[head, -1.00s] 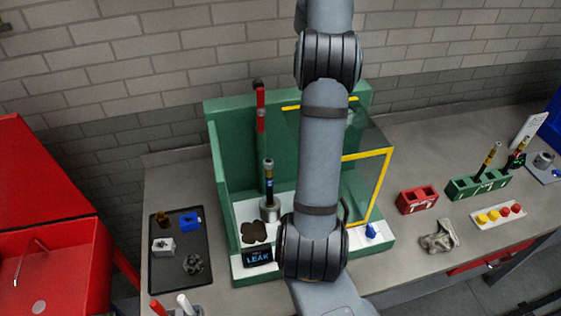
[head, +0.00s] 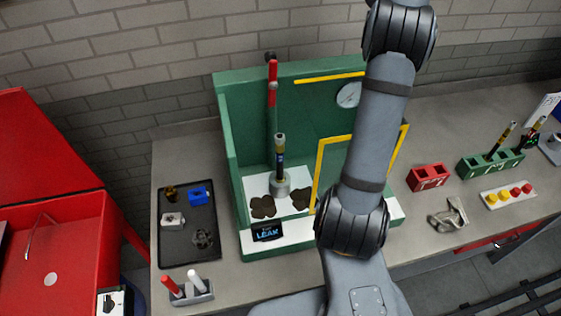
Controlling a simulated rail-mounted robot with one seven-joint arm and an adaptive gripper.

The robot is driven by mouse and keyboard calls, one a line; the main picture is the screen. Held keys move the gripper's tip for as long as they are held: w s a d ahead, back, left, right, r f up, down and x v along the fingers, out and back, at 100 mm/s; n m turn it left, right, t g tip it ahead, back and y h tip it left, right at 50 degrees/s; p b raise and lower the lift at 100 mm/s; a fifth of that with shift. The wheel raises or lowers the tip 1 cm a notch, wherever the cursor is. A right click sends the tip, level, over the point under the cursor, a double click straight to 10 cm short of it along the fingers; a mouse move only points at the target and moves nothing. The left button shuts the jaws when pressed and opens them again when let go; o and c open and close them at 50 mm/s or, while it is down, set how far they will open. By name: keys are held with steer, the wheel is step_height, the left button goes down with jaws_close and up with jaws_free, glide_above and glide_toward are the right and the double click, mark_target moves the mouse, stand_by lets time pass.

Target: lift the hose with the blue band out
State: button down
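The hose with the blue band (head: 280,160) is dark and stands upright in a grey round socket (head: 280,187) inside the green chassis box (head: 226,150). It has a yellowish section above the blue band and a grey top end. Nothing touches its upper part. My gripper is out of view; my arm crosses to the right of the hose and runs off the bottom edge, so the gripper's opening and position are hidden.
A yellow-framed clear panel (head: 318,175) stands right of the hose. A red-topped post (head: 272,85) rises behind it. Dark patches (head: 262,207) and a LEAK display (head: 267,232) are in front. A black parts tray (head: 187,245) lies left; a green rack (head: 480,165) holds other hoses right.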

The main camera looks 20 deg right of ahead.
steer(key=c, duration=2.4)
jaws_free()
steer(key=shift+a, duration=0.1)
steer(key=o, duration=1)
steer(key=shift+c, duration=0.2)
